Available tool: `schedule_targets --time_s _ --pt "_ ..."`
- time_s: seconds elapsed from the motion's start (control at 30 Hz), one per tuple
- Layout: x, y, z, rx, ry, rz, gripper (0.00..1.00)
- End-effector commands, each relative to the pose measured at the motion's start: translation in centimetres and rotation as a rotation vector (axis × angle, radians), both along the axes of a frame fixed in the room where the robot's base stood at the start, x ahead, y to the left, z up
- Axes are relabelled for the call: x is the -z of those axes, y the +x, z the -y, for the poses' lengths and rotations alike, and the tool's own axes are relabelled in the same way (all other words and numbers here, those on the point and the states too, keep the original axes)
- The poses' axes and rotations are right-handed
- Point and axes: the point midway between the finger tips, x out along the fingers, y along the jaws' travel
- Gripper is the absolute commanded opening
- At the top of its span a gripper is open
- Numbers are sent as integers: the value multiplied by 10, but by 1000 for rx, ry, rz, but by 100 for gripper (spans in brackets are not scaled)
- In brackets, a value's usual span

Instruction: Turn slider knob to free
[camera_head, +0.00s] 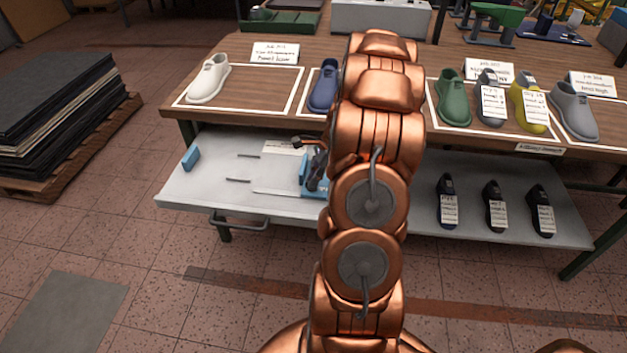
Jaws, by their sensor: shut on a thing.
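My arm reaches up the middle of the camera_head view and hides much of the bench's centre. My gripper (315,174) shows only in part, as dark fingers just left of the arm, low over the grey lower shelf. It is shut on a blue piece, which appears to be the slider knob (306,182); the arm covers its right side. A white label (284,147) lies behind it, with a small orange and black part (303,141) close by. The label's text is too small to read. Whether the knob is at the free position cannot be told.
The grey shelf (195,190) also bears a blue block (191,158), thin dark slots and three dark tagged shoe lasts (494,208). Above, the wooden bench (325,57) holds several coloured lasts. A pallet of dark sheets (60,105) stands left.

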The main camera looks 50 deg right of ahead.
Motion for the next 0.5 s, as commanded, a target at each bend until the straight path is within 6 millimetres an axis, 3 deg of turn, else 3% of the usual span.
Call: schedule_targets --time_s 0.5 --pt "4 4 2 -492 -4 1 0"
